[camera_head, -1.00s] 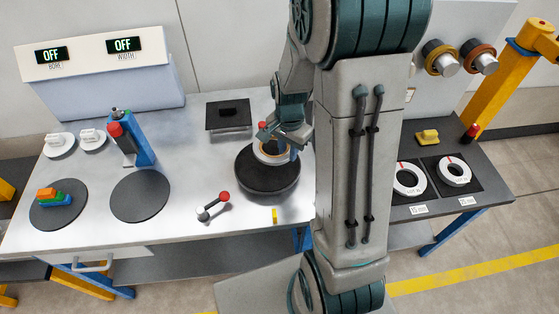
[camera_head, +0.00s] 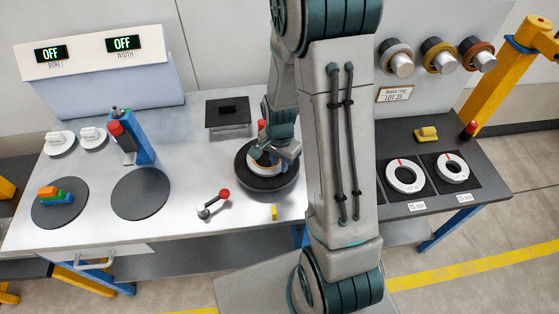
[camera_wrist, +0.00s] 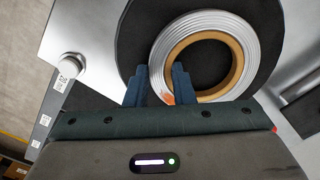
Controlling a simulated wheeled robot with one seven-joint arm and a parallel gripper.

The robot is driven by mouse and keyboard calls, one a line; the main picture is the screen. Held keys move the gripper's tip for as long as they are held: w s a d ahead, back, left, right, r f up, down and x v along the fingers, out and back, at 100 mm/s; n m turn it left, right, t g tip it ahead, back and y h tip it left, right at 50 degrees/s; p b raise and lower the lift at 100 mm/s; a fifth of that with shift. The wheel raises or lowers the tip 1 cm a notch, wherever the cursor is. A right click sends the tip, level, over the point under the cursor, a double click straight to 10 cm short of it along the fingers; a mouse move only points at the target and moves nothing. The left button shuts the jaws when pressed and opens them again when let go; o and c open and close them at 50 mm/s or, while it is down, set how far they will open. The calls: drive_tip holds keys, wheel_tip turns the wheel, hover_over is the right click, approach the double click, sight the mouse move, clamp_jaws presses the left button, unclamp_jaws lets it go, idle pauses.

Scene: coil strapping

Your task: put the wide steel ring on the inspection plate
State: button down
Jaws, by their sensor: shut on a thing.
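A silver steel ring with a tan inner band (camera_wrist: 240,42) lies over a round black disc (camera_wrist: 138,40) in the wrist view. In the head view the ring (camera_head: 263,161) is partly hidden by my gripper, above the raised dark disc (camera_head: 262,184). My gripper (camera_wrist: 160,85) is shut on the ring's near left wall, beside an orange-red mark. I cannot tell whether the ring touches the disc. No label shows which surface is the inspection plate.
Two white rings (camera_head: 405,187) (camera_head: 452,178) lie on black mats at right. Several pegs (camera_head: 438,53) are on the wall panel. Grey discs (camera_head: 141,194), a blue post (camera_head: 139,148), a red-and-grey handle (camera_head: 213,203) and a dark square plate (camera_head: 228,111) share the table.

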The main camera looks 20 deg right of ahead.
drive_tip(key=shift+f, duration=0.2)
drive_tip(key=c, duration=1.2)
unclamp_jaws()
drive_tip(key=shift+r, duration=0.1)
drive_tip(key=shift+c, duration=0.2)
drive_tip(key=shift+r, duration=0.1)
wheel_tip(320, 180, up, 11)
drive_tip(key=s+a+r+n+t, duration=0.2)
drive_tip(key=s+r+n+t, duration=0.1)
drive_tip(key=s+r+n, duration=0.8)
drive_tip(key=shift+s+a+r, duration=0.25)
drive_tip(key=shift+s+a, duration=0.1)
drive_tip(key=shift+s, duration=0.85)
